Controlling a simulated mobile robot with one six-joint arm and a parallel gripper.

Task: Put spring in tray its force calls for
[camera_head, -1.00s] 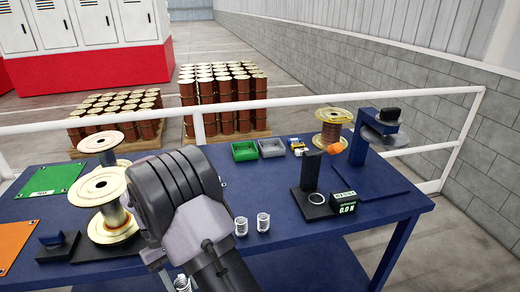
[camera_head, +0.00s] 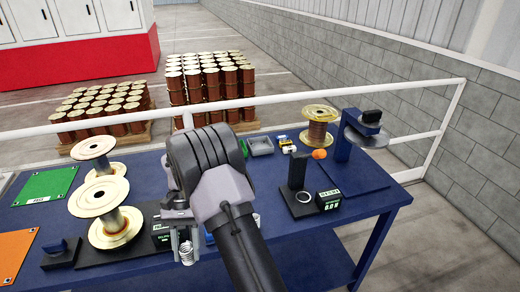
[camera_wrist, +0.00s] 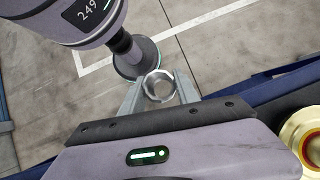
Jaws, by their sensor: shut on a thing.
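My gripper (camera_head: 182,228) is shut on a silvery coil spring (camera_head: 186,251), which hangs upright from the jaws near the table's front edge. In the wrist view the spring (camera_wrist: 160,87) shows end-on as a ring between the fingertips (camera_wrist: 160,92). Another spring (camera_head: 256,220) is partly hidden behind my arm.
Gold spools (camera_head: 108,212) stand on the left, beside a green mat (camera_head: 46,186) and an orange mat (camera_head: 14,254). A second display (camera_head: 162,238) is partly covered by my gripper. A copper-wound spool (camera_head: 320,128) and blue device (camera_head: 352,135) stand at the back right.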

